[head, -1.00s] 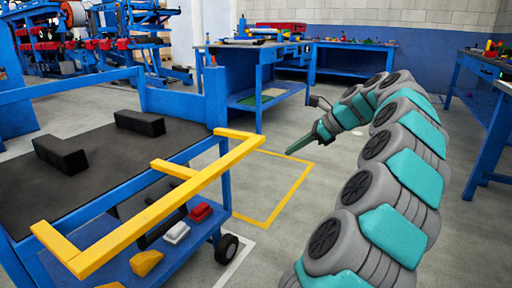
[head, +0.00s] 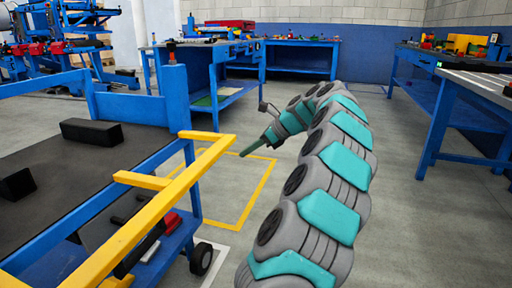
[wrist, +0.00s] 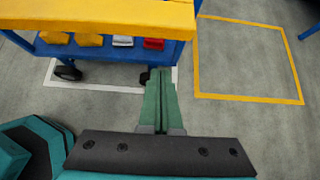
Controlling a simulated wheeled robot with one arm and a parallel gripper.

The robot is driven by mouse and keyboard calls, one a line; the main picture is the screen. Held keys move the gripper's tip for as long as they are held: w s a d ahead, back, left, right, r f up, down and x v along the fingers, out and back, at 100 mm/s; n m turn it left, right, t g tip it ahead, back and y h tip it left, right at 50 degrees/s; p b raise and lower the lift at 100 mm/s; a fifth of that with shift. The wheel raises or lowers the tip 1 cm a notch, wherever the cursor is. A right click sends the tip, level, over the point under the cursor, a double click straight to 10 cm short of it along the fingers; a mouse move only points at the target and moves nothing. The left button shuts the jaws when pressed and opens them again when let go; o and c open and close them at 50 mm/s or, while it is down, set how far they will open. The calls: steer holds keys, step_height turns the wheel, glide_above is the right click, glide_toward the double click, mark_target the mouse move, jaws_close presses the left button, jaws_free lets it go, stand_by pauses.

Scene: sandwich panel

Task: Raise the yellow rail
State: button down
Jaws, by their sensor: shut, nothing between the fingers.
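The yellow rail (head: 165,200) is a rectangular bar frame on the near side of a blue cart (head: 178,105). It sticks out toward me, roughly level with the cart's dark top. In the wrist view the rail (wrist: 100,14) crosses the top left, beyond my fingertips. My gripper (head: 243,154) has green fingers pressed together with nothing between them. In the head view it is to the right of the rail, apart from it, pointing left. The wrist view shows the shut fingers (wrist: 160,75) pointing toward the cart's lower shelf area.
Black blocks (head: 92,131) lie on the cart top. Yellow, white and red items (wrist: 154,44) sit on its lower shelf. A yellow floor square (head: 262,185) lies beside the cart. Blue workbenches (head: 215,85) stand behind and at right. Open floor lies between.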

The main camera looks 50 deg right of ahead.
steer(key=shift+w+a+r+b, duration=0.3)
steer(key=shift+w+r, duration=0.1)
steer(key=shift+w, duration=0.3)
steer(key=shift+w+a+r+b, duration=0.3)
steer(key=shift+w+r, duration=0.1)
steer(key=shift+w, duration=0.3)
